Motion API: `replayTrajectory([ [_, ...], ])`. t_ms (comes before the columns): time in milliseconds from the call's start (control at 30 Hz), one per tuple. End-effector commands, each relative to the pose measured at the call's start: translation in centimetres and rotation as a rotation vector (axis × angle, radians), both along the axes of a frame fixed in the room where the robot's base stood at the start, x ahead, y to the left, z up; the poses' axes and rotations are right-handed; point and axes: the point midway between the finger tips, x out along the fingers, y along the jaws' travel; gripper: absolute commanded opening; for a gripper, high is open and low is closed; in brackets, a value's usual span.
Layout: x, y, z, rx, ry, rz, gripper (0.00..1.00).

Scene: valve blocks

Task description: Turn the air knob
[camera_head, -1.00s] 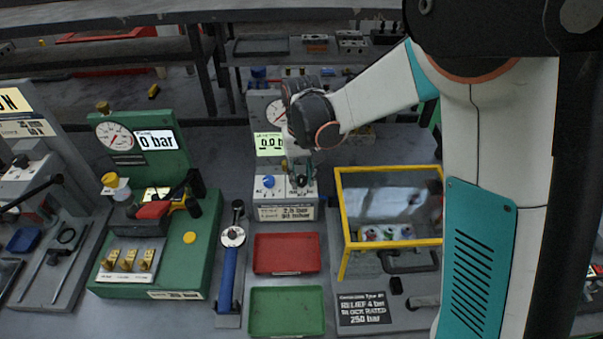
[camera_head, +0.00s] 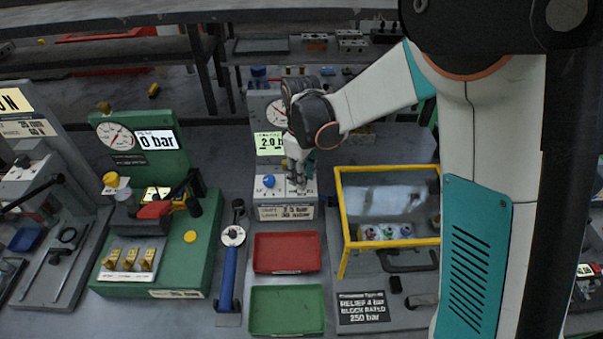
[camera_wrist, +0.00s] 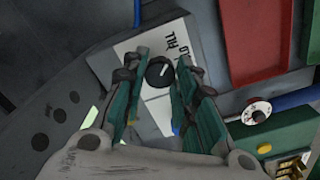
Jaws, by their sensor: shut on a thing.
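A grey control box (camera_head: 285,211) stands at the middle back of the bench, with a blue knob (camera_head: 268,181) on its left. My gripper (camera_head: 298,180) reaches down onto the right part of its top and hides what is under it in the head view. In the wrist view, a round black knob (camera_wrist: 160,72) with a white pointer mark sits between the two fingertips of my gripper (camera_wrist: 162,76). The fingers are shut on this knob. Lettering that looks like "FILL" is printed beside it. The lit display (camera_head: 270,143) behind, partly hidden by my gripper, reads about 2.0.
A red tray (camera_head: 287,254) and a green tray (camera_head: 287,311) lie in front of the box. A yellow-framed clear guard (camera_head: 343,215) stands close on the right. A blue-handled tool (camera_head: 228,275) and a green gauge stand (camera_head: 192,262) are on the left.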

Motion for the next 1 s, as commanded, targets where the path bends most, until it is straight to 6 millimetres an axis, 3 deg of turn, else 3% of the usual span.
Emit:
replayTrajectory([
  [667, 0.06, 0.01, 0.04, 0.000, -0.001, 0.062, 0.03],
  [700, 0.06, 0.01, 0.04, 0.000, -0.001, 0.062, 0.31],
  [767, 0.06, 0.01, 0.03, 0.000, -0.001, 0.062, 0.45],
  [1000, 0.03, 0.00, 0.02, 0.000, 0.000, 0.061, 0.48],
])
